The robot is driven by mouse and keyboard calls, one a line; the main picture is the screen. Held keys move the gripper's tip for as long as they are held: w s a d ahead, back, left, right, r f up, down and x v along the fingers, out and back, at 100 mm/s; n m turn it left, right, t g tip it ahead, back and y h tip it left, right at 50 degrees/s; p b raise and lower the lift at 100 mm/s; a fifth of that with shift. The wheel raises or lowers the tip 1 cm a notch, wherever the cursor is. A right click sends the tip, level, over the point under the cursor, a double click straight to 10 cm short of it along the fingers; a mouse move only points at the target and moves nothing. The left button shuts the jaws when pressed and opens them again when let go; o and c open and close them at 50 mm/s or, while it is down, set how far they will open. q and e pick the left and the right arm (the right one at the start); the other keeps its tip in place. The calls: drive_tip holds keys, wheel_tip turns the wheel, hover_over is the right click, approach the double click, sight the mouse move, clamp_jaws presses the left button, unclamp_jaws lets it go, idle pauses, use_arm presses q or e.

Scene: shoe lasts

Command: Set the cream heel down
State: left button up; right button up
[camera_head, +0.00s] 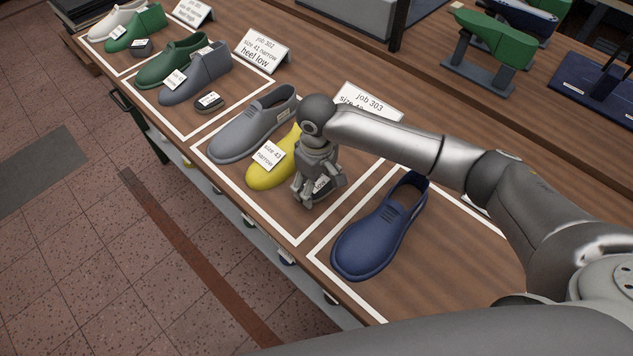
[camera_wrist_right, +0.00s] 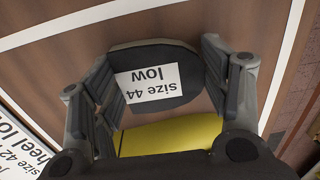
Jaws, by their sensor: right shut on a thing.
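My right gripper (camera_head: 318,190) is shut on a dark grey heel piece (camera_wrist_right: 192,80) with a white label reading "size 44 low". In the right wrist view the fingers flank it on both sides. No cream heel shows; the held heel looks dark. In the head view the heel (camera_head: 322,187) is partly hidden by my fingers, inside the job 303 frame beside the yellow shoe last (camera_head: 265,172). I cannot tell whether it touches the table. The yellow last also shows in the wrist view (camera_wrist_right: 170,136). My left gripper is not in view.
The job 303 card (camera_head: 365,100) stands behind, partly covered by my arm. Another dark heel (camera_head: 209,102) lies in the job 302 frame.

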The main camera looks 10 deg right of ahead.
sight(316, 187)
drive_tip(key=o, duration=1)
drive_tip(key=shift+f, duration=0.1)
drive_tip(key=shift+o, duration=0.2)
wheel_tip(316, 187, up, 12)
drive_tip(key=b, duration=0.2)
